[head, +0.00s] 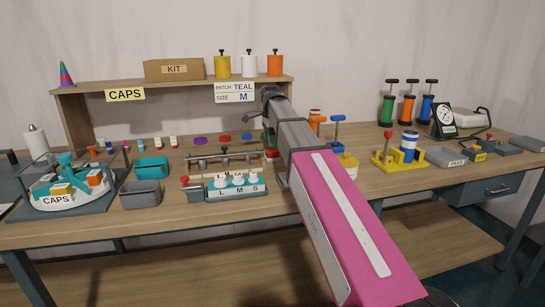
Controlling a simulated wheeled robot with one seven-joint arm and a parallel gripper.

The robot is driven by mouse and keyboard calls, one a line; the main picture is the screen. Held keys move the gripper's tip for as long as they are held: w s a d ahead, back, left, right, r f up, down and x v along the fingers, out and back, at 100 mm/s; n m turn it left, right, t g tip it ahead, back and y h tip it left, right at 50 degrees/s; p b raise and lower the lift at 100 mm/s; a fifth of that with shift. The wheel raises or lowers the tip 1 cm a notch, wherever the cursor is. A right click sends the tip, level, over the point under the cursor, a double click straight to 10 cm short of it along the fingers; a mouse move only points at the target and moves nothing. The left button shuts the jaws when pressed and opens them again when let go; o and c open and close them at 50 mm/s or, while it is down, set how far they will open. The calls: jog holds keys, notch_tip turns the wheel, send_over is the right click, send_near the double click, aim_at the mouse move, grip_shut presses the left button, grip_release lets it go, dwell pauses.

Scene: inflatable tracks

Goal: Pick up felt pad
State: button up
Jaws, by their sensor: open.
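I cannot make out a felt pad for certain. A grey block with a label that seems to read PADS (447,157) lies on the right part of the workbench, and whether felt pads are in or on it is too small to tell. My arm reaches from the lower right to the middle of the bench. My gripper (268,92) is at its dark far end, in front of the shelf and well left of the grey block. It is open, its fingers are hard to see, and nothing shows held in it.
A teal rack (233,190) with white caps marked L, M, S and a round CAPS tray (60,200) stand left of my arm. A yellow stand (400,163) and a gauge (444,120) are at right. A shelf (180,83) runs along the back.

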aim_at(273, 150)
jog(key=shift+d+f, duration=0.15)
jog(key=shift+f, duration=1.3)
jog(key=shift+d+f, duration=0.15)
jog(key=shift+f, duration=1.25)
jog(key=c, duration=1)
